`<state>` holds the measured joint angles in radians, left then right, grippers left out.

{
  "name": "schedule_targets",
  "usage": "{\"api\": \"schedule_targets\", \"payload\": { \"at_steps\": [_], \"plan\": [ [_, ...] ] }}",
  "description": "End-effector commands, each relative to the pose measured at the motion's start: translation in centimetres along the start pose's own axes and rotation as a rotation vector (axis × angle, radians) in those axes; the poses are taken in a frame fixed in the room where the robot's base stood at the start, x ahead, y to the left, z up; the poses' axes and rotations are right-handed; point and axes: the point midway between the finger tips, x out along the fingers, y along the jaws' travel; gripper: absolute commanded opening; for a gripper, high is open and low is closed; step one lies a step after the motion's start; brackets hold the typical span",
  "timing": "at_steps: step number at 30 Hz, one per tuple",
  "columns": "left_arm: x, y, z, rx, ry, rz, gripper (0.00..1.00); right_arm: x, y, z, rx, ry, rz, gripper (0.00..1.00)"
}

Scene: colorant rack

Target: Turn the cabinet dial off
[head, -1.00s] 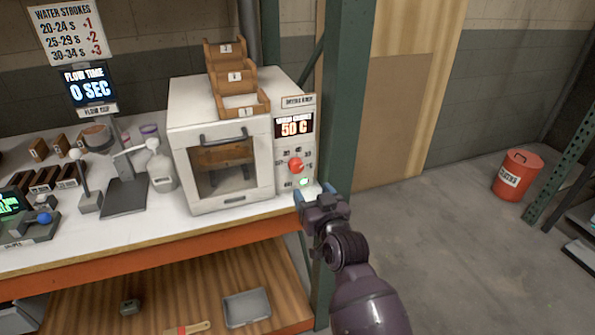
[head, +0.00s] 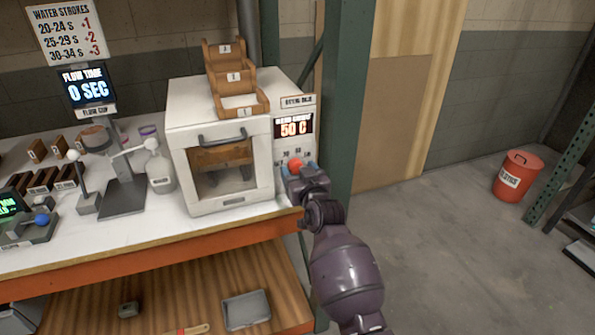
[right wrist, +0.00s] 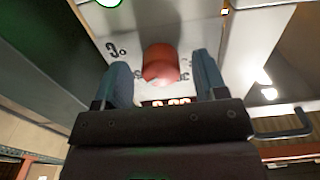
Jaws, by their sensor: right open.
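The white cabinet (head: 190,125) stands on the bench with a glass-fronted door. Its right-hand panel carries a display (head: 294,126) reading 50 C and a red dial (head: 296,163) below it. My right gripper (head: 300,168) is in front of the panel at the dial. In the right wrist view the red dial (right wrist: 161,64) lies between the two blue fingers of the open gripper (right wrist: 166,78), with a gap on each side. The dial's pointer setting is not clear. The lower part of the panel is hidden behind the gripper in the head view. My left gripper is not in view.
A green post (head: 352,95) stands close to the right of the panel. Wooden trays (head: 236,80) sit on top of the cabinet. A white bottle (head: 160,170) and a flow cup stand are to its left. A red bucket (head: 517,176) is on the open floor at right.

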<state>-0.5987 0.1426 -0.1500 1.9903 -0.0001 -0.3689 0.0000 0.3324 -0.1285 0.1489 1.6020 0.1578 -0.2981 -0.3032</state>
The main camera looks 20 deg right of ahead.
Motion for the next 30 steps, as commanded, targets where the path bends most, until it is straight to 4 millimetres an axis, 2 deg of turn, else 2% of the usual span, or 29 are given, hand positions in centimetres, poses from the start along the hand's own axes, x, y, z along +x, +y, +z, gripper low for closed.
{"api": "schedule_targets", "payload": {
  "at_steps": [4,13,22,30],
  "plan": [
    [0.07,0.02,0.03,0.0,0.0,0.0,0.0,0.65,-0.01,-0.02,0.0,0.0,0.0,0.65],
    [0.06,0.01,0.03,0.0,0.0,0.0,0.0,0.74,-0.01,-0.02,0.0,0.0,0.0,0.64],
    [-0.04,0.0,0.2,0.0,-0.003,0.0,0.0,0.72,0.0,-0.01,0.0,0.0,0.0,0.18],
    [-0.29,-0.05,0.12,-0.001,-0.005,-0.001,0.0,0.71,0.02,-0.09,-0.024,0.0,0.0,0.16]
  ]
}}
